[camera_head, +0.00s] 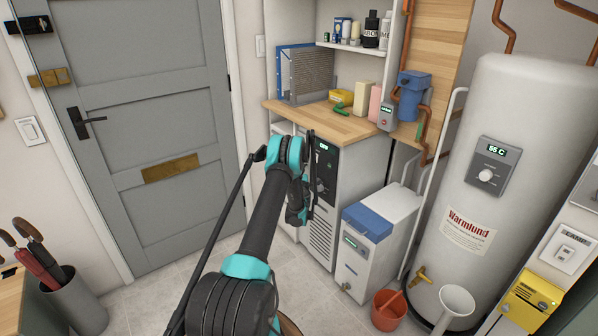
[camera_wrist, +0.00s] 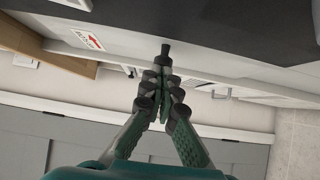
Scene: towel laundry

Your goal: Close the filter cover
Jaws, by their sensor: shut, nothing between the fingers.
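My gripper (camera_wrist: 163,82) is shut and empty in the wrist view, with its green-padded fingers together. A small dark knob-like piece shows just beyond the fingertips, and I cannot tell whether they touch it. Behind the fingers is a pale panel with a red-arrow label (camera_wrist: 88,40). In the head view my arm reaches to a grey appliance (camera_head: 322,235) under the wooden counter. It has a dark control panel and a slatted lower front. My wrist hides part of its front. I cannot make out the filter cover for certain or how far open it is.
A blue-framed filter panel (camera_head: 305,75) stands on the counter (camera_head: 330,126). A white, blue-topped unit (camera_head: 375,235) stands right of the appliance, with a red bucket (camera_head: 388,310) and water heater (camera_head: 490,130) beyond. A grey door (camera_head: 150,110) is at left. Some floor is clear.

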